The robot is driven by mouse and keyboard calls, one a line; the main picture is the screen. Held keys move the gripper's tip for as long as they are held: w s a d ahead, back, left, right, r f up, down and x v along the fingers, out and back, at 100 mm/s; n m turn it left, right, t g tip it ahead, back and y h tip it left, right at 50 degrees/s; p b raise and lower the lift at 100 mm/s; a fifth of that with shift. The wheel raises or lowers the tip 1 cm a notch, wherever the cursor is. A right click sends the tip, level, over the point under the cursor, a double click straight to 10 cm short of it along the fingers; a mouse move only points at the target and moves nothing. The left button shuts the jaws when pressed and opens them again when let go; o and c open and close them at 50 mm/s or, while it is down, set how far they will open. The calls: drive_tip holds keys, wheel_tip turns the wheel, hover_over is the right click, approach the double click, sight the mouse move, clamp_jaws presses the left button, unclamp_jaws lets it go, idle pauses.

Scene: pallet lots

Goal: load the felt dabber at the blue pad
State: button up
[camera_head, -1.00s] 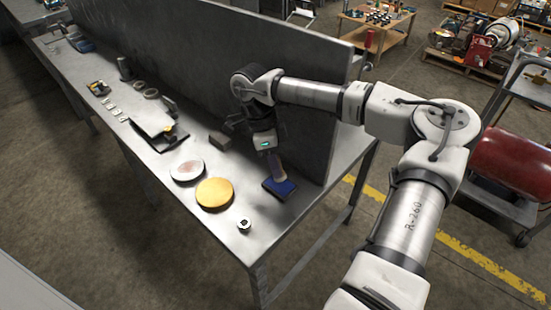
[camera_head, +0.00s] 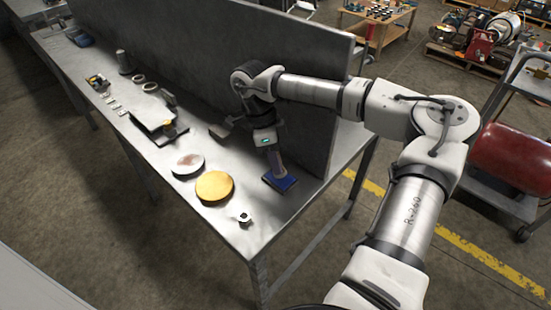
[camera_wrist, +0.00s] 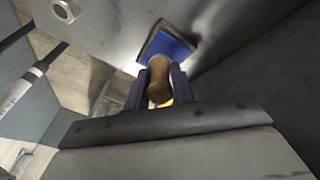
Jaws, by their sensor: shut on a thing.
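The blue pad (camera_head: 280,184) is a dark-framed square lying flat near the right end of the metal bench, and it also shows in the wrist view (camera_wrist: 172,46). My gripper (camera_wrist: 158,72) is shut on the felt dabber (camera_wrist: 159,80), whose brown rounded handle shows between the two fingers. In the head view my gripper (camera_head: 277,163) points down over the pad. The dabber's felt end is hidden by its handle and my fingers, so I cannot tell whether it touches the pad.
A yellow disc (camera_head: 215,187) and a pale disc with a reddish mark (camera_head: 188,164) lie left of the pad. A light nut-like piece (camera_head: 243,217) lies near the front edge. A tall grey panel (camera_head: 220,55) stands close behind. A dark plate holder (camera_head: 155,126) lies farther left.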

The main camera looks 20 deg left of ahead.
drive_tip(key=shift+f+b, duration=0.45)
drive_tip(key=shift+f, duration=0.05)
idle(1.4)
drive_tip(key=shift+r, duration=0.1)
drive_tip(key=shift+r+p, duration=2.05)
drive_tip(key=shift+r, duration=1.4)
drive_tip(key=shift+f, duration=0.1)
